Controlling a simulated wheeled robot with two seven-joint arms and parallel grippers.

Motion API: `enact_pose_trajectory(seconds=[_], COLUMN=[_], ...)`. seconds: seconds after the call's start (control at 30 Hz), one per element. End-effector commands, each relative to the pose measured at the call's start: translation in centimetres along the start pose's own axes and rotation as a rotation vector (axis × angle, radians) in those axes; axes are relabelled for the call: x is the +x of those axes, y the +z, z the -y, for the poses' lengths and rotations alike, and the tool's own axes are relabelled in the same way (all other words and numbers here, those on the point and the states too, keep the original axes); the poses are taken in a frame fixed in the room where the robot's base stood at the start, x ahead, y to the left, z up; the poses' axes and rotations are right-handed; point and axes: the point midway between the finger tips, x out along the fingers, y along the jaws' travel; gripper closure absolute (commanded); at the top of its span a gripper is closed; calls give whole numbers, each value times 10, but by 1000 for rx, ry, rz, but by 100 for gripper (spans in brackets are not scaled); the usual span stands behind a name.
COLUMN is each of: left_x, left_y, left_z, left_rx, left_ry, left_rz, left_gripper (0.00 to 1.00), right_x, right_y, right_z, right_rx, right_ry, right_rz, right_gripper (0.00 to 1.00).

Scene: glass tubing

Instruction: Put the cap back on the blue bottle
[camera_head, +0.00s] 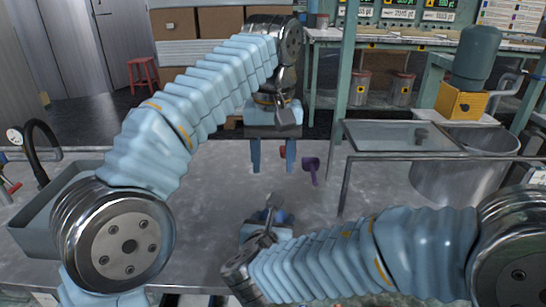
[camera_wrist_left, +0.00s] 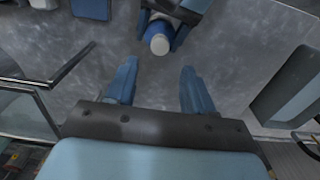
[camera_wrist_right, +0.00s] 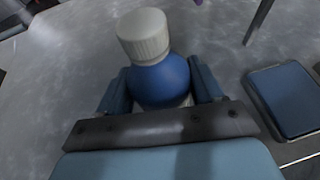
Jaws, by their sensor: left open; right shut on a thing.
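The blue bottle (camera_wrist_right: 160,84) is between the fingers of my right gripper (camera_wrist_right: 160,76), which is shut on it. A white ribbed cap (camera_wrist_right: 143,35) sits at the top of the bottle; I cannot tell whether it is fully seated. The cap also shows from above in the left wrist view (camera_wrist_left: 159,44). In the head view only a little blue of the bottle (camera_head: 281,216) shows, with my right gripper around it. My left gripper (camera_head: 273,160) is open and empty, pointing down above the grey table, farther back than the bottle and apart from it.
A purple item (camera_head: 312,165) and a small red item (camera_head: 283,152) are near my left gripper. A glass-topped frame (camera_head: 400,135) and a metal drum (camera_head: 465,175) stand at the right. A grey basin (camera_head: 45,235) is at the left. The table between is mostly clear.

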Motion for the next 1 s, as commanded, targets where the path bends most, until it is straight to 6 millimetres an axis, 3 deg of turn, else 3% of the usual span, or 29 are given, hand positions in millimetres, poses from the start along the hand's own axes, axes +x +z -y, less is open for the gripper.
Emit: enact_pose_trajectory(seconds=[0.37, 0.8, 1.0], left_x=[6, 66, 79], left_y=[0, 0, 0], left_z=[0, 1, 0], left_rx=[2, 2, 2], left_ry=[-1, -1, 1], left_rz=[1, 1, -1], left_gripper=[47, 47, 47], right_x=[0, 0, 0], right_y=[0, 0, 0], right_z=[0, 0, 0], right_rx=[0, 0, 0], right_ry=[0, 0, 0], right_rz=[0, 0, 0], right_gripper=[100, 100, 100])
